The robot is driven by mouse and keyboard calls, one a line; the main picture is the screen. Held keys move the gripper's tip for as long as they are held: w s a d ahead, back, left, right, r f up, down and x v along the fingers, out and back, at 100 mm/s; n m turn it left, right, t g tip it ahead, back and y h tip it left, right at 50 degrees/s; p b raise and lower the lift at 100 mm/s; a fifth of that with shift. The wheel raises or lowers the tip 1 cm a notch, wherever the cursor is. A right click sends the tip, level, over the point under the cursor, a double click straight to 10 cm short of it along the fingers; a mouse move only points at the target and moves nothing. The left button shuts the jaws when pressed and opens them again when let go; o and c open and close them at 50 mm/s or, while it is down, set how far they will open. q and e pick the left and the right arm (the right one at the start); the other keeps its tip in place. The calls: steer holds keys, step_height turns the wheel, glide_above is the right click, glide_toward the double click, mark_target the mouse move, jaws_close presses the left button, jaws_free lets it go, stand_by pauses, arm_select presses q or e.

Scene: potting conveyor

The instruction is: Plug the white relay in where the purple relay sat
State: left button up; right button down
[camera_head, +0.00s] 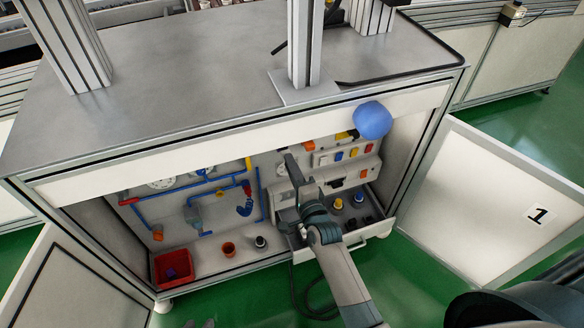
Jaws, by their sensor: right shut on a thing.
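A small purple block (171,272), which looks like the purple relay, lies in the red bin (187,262) on the cabinet floor at the left. My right gripper (296,172) reaches into the open cabinet, in front of the left part of the pale relay panel (330,167). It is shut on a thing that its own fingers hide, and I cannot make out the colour. I cannot pick out the white relay or the empty socket. Of my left gripper (199,324) only grey tips seem to show at the bottom edge, well away from the cabinet.
Orange, blue, red and yellow relays sit on the panel. An open drawer (380,235) below holds yellow, blue and black parts. Blue pipes (188,193) run at the left. A blue ball (371,120) is at the cabinet's upper edge. Open doors (490,200) flank the cabinet.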

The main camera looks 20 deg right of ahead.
arm_select(q)
steer(key=shift+f, duration=0.1)
arm_select(e)
steer(key=shift+w, duration=0.8)
steer(key=c, duration=1.6)
jaws_free()
arm_select(q)
steer(key=shift+f, duration=0.1)
